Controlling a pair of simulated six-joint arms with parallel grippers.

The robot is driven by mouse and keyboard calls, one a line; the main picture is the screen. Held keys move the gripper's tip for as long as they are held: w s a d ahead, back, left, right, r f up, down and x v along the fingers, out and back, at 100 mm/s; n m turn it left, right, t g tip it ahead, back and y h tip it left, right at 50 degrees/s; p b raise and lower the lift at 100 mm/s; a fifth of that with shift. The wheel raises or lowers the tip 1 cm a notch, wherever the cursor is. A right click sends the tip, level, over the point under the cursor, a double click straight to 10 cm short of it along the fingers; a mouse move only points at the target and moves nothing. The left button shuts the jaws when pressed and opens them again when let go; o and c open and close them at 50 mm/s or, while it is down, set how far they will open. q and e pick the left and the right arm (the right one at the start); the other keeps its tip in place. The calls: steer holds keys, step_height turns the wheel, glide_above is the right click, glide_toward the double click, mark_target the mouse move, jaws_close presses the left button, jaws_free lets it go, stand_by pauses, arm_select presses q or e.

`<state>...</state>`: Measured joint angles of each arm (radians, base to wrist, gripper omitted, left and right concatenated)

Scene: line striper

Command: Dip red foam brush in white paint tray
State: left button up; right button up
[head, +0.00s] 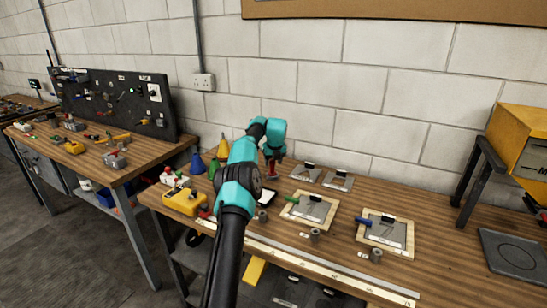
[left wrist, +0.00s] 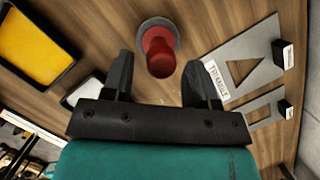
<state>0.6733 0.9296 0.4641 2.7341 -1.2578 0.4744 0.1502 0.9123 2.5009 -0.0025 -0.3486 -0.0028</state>
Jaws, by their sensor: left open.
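A red foam brush (head: 271,170) stands on the wooden bench, below my left gripper. In the left wrist view the red brush (left wrist: 158,56) shows from above, in a round grey holder (left wrist: 158,25). My left gripper (left wrist: 159,66) is open, its two dark fingers on either side of the brush with gaps to it. In the head view the left gripper (head: 271,153) is over the brush and its fingers are hard to make out. A white paint tray (head: 267,197) lies near the brush, partly hidden by my arm. Part of the tray (left wrist: 82,92) shows left of the fingers. The right gripper is not in view.
A yellow tray (head: 184,203) lies at the bench's left. Grey stencil plates (head: 320,178) lie right of the brush, and two framed boards (head: 311,211) sit farther forward. Coloured cones (head: 223,146) stand behind my arm. A long ruler (head: 330,269) runs along the front edge.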

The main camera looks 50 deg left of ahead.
arm_select(q)
steer(key=shift+x, duration=0.9)
steer(key=shift+c, duration=0.3)
steer(key=c, duration=0.7)
steer(key=shift+r, duration=1.75)
steer(key=shift+c, duration=0.2)
steer(key=shift+s+d+r+n, duration=0.35)
steer(key=shift+s+n, duration=0.25)
steer(key=shift+n, duration=0.1)
steer(key=s+d+r+n+g, duration=0.1)
steer(key=s+d+n+g, duration=0.1)
steer(key=s+d+n, duration=0.5)
steer(key=shift+s+d+r+n+g, duration=0.3)
steer(key=shift+s+d+n, duration=0.1)
steer(key=shift+s, duration=2.25)
